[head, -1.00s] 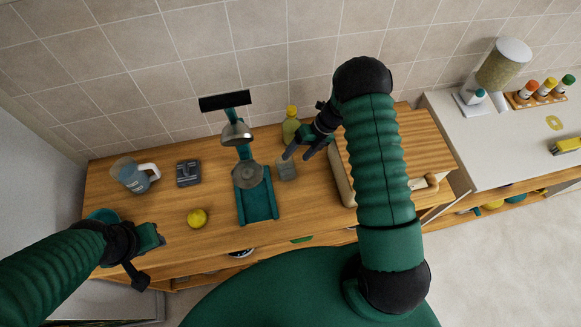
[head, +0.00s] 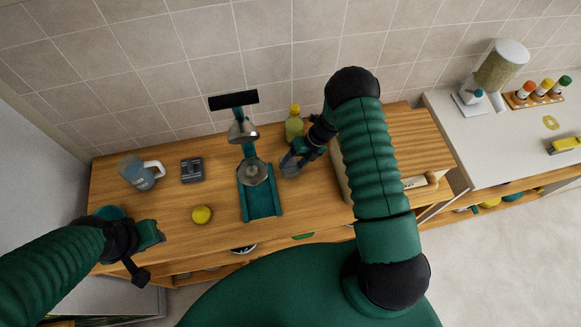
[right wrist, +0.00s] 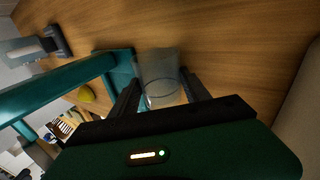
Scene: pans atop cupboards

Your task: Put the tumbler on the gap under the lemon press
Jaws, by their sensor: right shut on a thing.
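The tumbler (head: 289,170) is a small clear glass on the wooden counter, just right of the lemon press. In the right wrist view the tumbler (right wrist: 159,76) stands between the two dark fingers. My right gripper (head: 293,161) is shut on it; the gripper (right wrist: 160,94) partly covers its near end. The lemon press (head: 262,204) is teal with a metal cone, a round metal cup and a black handle bar; its base (right wrist: 122,72) shows beside the tumbler in the wrist view. My left gripper (head: 150,256) hangs over the counter's front left, and its jaws are unclear.
A yellow lemon (head: 202,215) lies left of the press. A grey scale-like device (head: 192,170) and a blender jug (head: 141,173) stand farther left. A yellow-green bottle (head: 294,124) stands behind the tumbler. The counter in front of the tumbler is clear.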

